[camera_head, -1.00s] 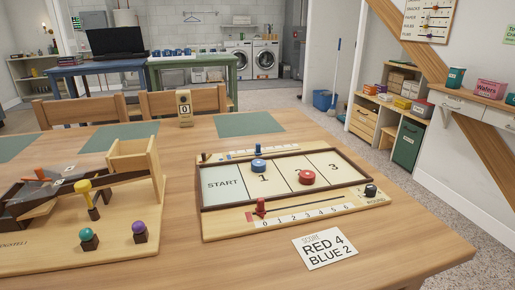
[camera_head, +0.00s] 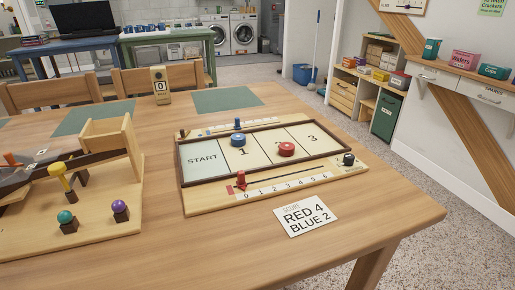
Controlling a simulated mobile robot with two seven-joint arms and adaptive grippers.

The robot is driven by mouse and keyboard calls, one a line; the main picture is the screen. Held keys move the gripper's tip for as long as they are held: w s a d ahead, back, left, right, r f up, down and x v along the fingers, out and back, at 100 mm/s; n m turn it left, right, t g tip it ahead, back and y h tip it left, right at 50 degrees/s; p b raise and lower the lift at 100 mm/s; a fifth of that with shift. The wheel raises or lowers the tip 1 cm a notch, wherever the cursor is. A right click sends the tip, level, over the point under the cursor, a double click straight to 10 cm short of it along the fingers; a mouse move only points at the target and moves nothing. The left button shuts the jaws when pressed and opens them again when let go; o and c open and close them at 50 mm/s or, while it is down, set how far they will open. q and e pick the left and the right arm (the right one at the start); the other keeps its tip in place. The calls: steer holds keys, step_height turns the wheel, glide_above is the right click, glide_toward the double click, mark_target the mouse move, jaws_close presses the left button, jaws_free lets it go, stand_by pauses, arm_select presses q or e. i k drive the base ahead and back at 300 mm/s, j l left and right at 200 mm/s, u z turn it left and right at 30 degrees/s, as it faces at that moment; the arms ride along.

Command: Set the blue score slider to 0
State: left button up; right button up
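The blue score slider (camera_head: 238,125) is a small blue peg on the score strip (camera_head: 208,131) along the far edge of the game board. It stands part-way along that strip, whose numbers are too small to read. The red score slider (camera_head: 241,180) stands at the left end of the near strip, by the 0. The board (camera_head: 203,161) has START, 1, 2 and 3 fields. A blue puck (camera_head: 238,141) lies in field 1 and a red puck (camera_head: 286,149) in field 2. Neither of my grippers is in view.
A card (camera_head: 305,215) reading "SCORE RED 4 BLUE 2" lies in front of the board. A wooden ramp toy (camera_head: 105,170) with coloured knobs stands on the left. A small 0 counter (camera_head: 160,86) stands behind. The table's right front is clear.

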mark_target(237, 127)
steer(key=i+l+u, duration=0.1)
steer(key=i+u, duration=0.15)
steer(key=u, duration=0.15)
steer(key=i+l+u, duration=0.15)
steer(key=u, duration=0.3)
